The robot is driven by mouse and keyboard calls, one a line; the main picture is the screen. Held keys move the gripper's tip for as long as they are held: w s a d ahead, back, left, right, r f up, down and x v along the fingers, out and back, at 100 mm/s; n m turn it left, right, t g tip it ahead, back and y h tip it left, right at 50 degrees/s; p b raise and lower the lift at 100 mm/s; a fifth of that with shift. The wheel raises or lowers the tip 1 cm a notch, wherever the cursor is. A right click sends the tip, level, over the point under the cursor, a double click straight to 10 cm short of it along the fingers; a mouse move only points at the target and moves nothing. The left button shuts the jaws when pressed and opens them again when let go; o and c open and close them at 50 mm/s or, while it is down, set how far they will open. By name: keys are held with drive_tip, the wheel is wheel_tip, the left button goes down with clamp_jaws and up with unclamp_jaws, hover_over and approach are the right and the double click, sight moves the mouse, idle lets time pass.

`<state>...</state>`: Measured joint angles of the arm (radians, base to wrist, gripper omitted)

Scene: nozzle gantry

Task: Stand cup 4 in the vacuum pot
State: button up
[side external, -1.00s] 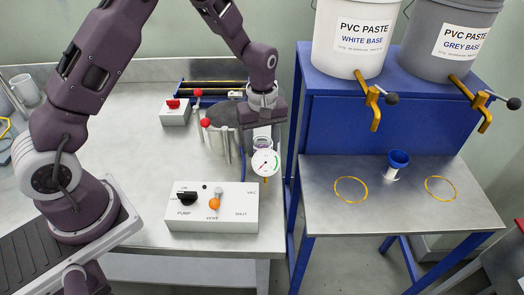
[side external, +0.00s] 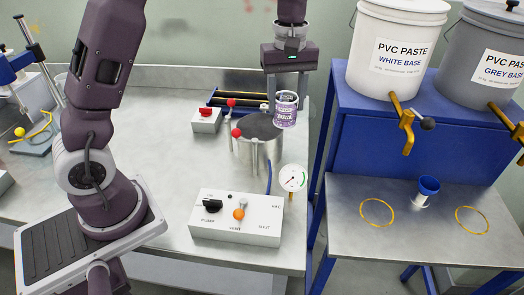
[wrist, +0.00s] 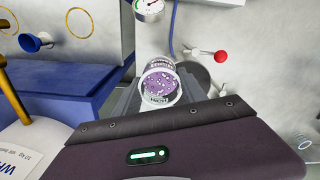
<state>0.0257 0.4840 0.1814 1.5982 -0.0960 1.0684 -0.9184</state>
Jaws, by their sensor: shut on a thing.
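A clear cup with purple speckled contents (side external: 285,112) is held in my gripper (side external: 287,96), which is shut on it. The cup is roughly upright, and a number on it cannot be read. It also shows between the fingers in the wrist view (wrist: 160,86). The vacuum pot (side external: 262,158) is a metal cylinder on the bench, with rods around it and red knobs nearby. The cup is raised and shows just above and right of the pot's rim. Whether the pot's mouth is fully open is hard to tell.
A pressure gauge (side external: 293,178) stands at the pot's right with a blue hose. A white pump box (side external: 236,218) with black and orange knobs is in front. A blue stand (side external: 385,165) with paste buckets is at right.

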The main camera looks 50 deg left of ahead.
drive_tip(key=s+a, duration=0.1)
drive_tip(key=a, duration=0.8)
wheel_tip(320, 180, down, 15)
drive_tip(key=shift+d+f, duration=0.1)
drive_tip(key=shift+d, duration=0.05)
drive_tip(key=shift+f, duration=0.1)
drive_tip(key=o, duration=1.2)
